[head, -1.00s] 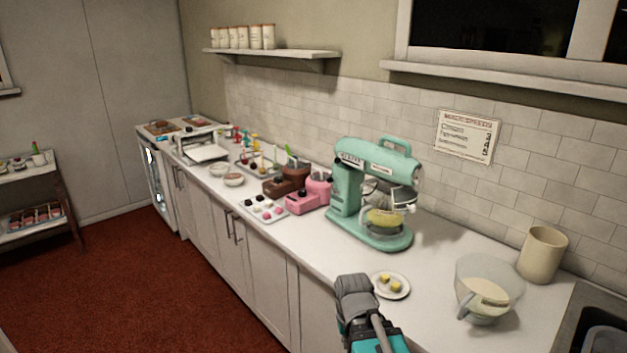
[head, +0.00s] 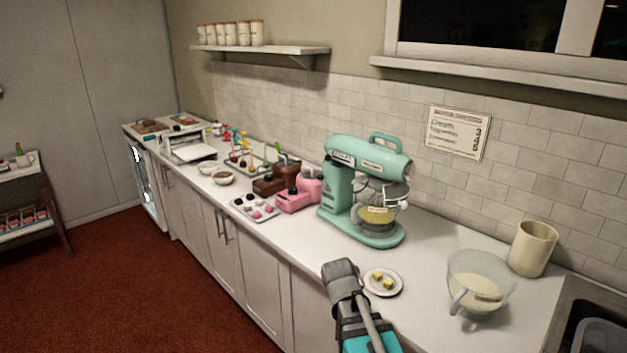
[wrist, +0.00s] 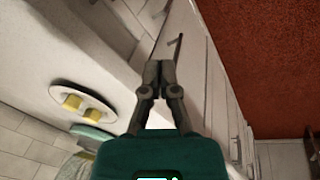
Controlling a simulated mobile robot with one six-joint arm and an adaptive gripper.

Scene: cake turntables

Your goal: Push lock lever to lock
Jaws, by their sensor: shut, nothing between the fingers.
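A mint-green stand mixer (head: 342,185) stands on the counter, with its bowl (head: 376,216) holding something yellow under the head. I cannot make out a lock lever on it at this size. In the head view my arm rises from the bottom, in front of the counter's front edge and short of the mixer. In the wrist view my gripper (wrist: 158,64) has its fingers together and empty, over the counter's front edge and cabinet fronts. The mixer's green base (wrist: 92,133) shows partly at the lower left of the wrist view.
A white plate (head: 371,290) with yellow cubes lies between my arm and the mixer. A clear jug (head: 478,284) and a cream canister (head: 533,249) stand to the right, near the sink. Pink and brown machines (head: 298,196) and a tray of sweets (head: 254,208) are left.

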